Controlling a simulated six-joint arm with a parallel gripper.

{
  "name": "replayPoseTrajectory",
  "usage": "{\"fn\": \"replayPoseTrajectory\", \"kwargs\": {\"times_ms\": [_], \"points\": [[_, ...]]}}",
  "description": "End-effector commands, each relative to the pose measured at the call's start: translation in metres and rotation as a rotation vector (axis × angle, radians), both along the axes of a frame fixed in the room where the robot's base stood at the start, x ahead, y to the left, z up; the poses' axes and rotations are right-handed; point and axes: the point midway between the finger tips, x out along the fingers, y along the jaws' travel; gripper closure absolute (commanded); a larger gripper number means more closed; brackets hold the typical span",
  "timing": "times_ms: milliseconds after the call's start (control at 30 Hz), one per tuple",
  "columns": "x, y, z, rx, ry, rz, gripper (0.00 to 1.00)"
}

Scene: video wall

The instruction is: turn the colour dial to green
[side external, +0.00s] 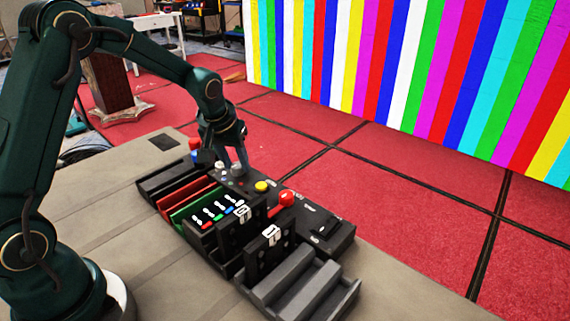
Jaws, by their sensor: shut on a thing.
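The dark control console (322,228) lies on the table with knobs, buttons and levers along it. My gripper (236,163) points down at the far left part of the console. It is shut on a small grey knob, which I take to be the colour dial (238,171). The fingers partly hide the dial, and its pointer and colour marks are too small to read. The video wall (400,75) shows vertical stripes in many colours.
A yellow button (261,186) and a red ball-topped lever (286,198) stand to the right of my gripper. A red knob (195,144) is to its left. Red and green slots (190,208) and grey steps (295,290) lie nearer.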

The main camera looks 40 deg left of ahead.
Motion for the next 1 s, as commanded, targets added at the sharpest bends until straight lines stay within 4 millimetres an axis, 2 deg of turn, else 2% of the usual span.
{"fn": "replayPoseTrajectory", "kwargs": {"times_ms": [500,1000], "points": [[0.0018,-0.0028,-0.0001,-0.001,0.000,0.353,1.00],[0.0016,-0.0029,-0.0002,-0.002,0.002,0.441,1.00]]}}
